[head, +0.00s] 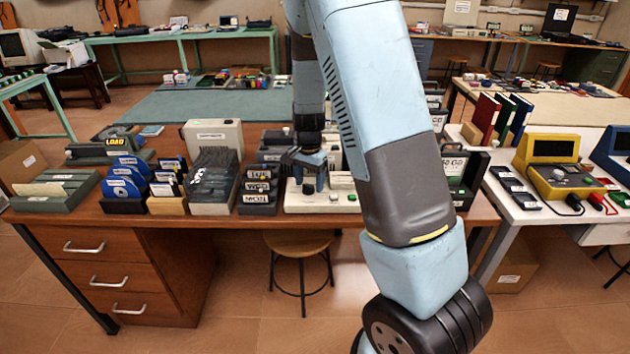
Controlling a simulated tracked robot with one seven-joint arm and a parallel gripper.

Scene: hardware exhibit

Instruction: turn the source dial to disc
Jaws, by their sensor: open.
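A low white device (330,207) stands near the front edge of the brown desk, below my gripper. It carries small dark knobs and a green button at its right. Which knob is the source dial, and where it points, is too small to read. My gripper (308,186) hangs downward over the left part of this device with its jaws open and nothing seen between them. Whether the fingers touch a knob cannot be told. My arm hides the right part of the device and some of the desk behind it.
A white table (530,222) at right holds a yellow device (553,150).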

